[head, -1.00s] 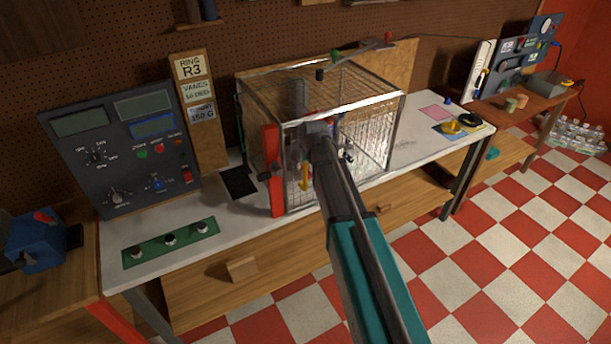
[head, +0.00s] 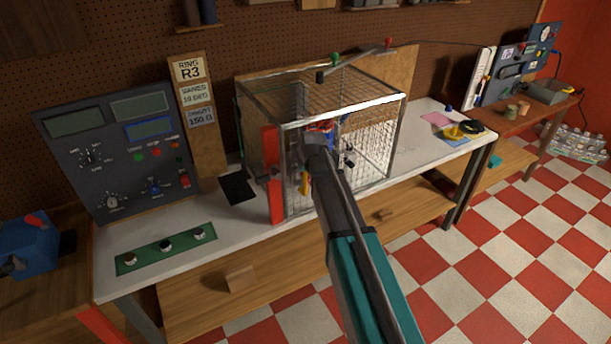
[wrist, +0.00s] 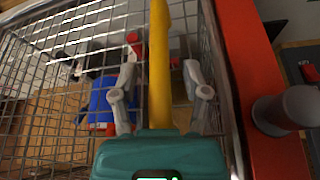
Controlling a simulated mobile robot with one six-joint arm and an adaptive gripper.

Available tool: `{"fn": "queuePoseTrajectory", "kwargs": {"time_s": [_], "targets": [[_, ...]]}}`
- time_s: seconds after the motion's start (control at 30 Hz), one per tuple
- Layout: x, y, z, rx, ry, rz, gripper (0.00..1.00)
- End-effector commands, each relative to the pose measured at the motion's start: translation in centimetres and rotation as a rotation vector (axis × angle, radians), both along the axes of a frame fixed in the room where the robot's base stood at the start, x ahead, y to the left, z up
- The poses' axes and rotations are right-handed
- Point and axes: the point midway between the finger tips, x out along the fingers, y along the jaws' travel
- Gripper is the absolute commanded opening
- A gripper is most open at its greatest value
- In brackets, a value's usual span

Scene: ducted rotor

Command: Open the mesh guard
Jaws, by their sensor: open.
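The mesh guard (head: 345,103) is a metal-framed wire cage on the white bench, and its front looks closed. A yellow upright handle (head: 304,183) shows at its front left, beside a red post (head: 273,175). In the wrist view the yellow handle (wrist: 158,75) runs up between the two fingers of my gripper (wrist: 161,62). The fingers are apart, with a gap to the handle on each side. In the head view my arm hides most of the gripper. Blue and red parts (wrist: 103,100) show behind the mesh.
A dark control panel (head: 115,150) and a green strip with knobs (head: 166,249) stand on the left of the bench. A grey round knob (wrist: 290,108) sits by the red post. A yellow part (head: 453,132) lies at the right. The checkered floor in front is open.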

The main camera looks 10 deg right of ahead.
Motion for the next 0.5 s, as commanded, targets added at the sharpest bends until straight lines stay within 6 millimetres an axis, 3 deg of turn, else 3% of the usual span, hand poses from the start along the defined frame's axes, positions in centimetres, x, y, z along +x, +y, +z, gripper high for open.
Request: {"fn": "queuePoseTrajectory", "kwargs": {"time_s": [0.13,0.43,0.5], "targets": [[0.00,0.01,0.02,0.000,0.000,0.000,0.56],[0.00,0.01,0.01,0.000,0.000,0.000,0.00],[0.00,0.01,0.01,0.000,0.000,0.000,0.00]]}}
